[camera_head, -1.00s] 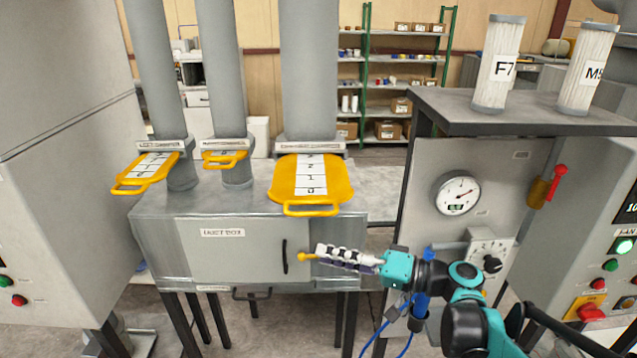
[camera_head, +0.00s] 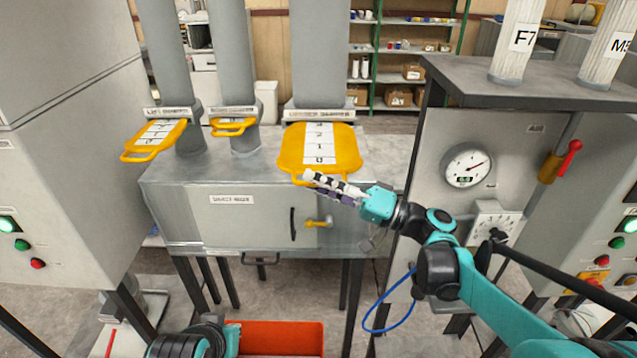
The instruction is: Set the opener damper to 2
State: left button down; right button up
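The widest damper plate (camera_head: 292,148) is a yellow slide sticking out toward me under the right pipe, with 0, 1, 2 and a blurred higher mark on its white scale, 0 nearest me. The first word of its label is too blurred to read. Its front handle loop (camera_head: 296,177) is partly covered by my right gripper (camera_head: 312,183). The fingertips are at that loop; I cannot tell whether they touch it. The fingers look close together, but their gap is unclear. My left gripper is not in view; only part of my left arm shows at the bottom.
Two narrower yellow damper plates, the left one (camera_head: 155,140) and the middle one (camera_head: 231,126), stick out beside it. The grey duct box (camera_head: 240,215) below has a yellow latch (camera_head: 318,223). A gauge panel (camera_head: 425,190) stands close on the right. A red bin (camera_head: 280,338) is on the floor.

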aim_at(319, 165)
grip_shut()
jog(key=w, duration=0.6)
jog(key=shift+w+b, duration=0.1)
jog(key=shift+b, duration=0.2)
grip_release()
jog(key=shift+d, duration=0.15)
